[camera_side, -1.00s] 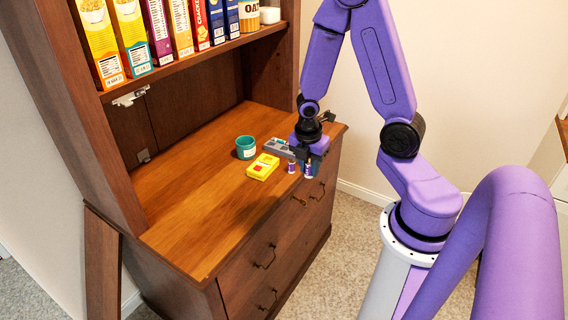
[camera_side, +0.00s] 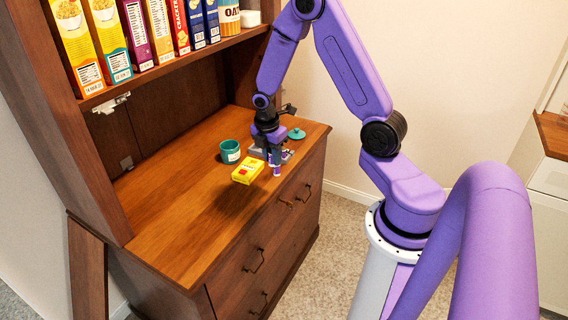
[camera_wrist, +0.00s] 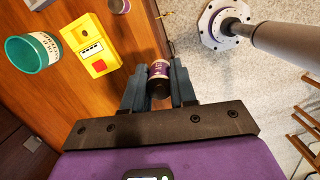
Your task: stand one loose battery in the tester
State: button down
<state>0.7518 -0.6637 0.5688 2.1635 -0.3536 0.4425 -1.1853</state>
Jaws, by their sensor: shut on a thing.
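The yellow tester (camera_side: 247,169) lies on the wooden counter near its front edge. In the wrist view the tester (camera_wrist: 85,32) shows a red square and a pale labelled panel, left of and above my gripper. My gripper (camera_wrist: 158,82) is shut on a purple and white battery (camera_wrist: 159,70), end towards the camera.
A teal cup (camera_side: 230,152) stands behind the tester. The shelf (camera_side: 170,68) with boxes overhangs the back. The counter's front left is clear.

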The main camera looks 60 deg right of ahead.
jog(key=w+d+f+m, duration=0.25)
jog(key=w+d, duration=0.55)
jog(key=w, duration=0.5)
jog(key=shift+m+g, duration=0.3)
jog(key=shift+m, duration=0.15)
jog(key=shift+w+a+f, duration=0.1)
jog(key=shift+a+f, duration=0.05)
jog(key=shift+f, duration=2.9)
jog(key=shift+f, duration=0.6)
dwell(0.4)
jog(key=c, duration=0.5)
grip_release()
jog(key=shift+r, duration=0.15)
jog(key=shift+w+a+r, duration=0.1)
jog(key=shift+a+r, duration=0.05)
jog(key=shift+r, duration=1.05)
jog(key=shift+w+a+r, duration=0.1)
jog(key=shift+a+r, duration=0.05)
jog(key=shift+r, duration=1.05)
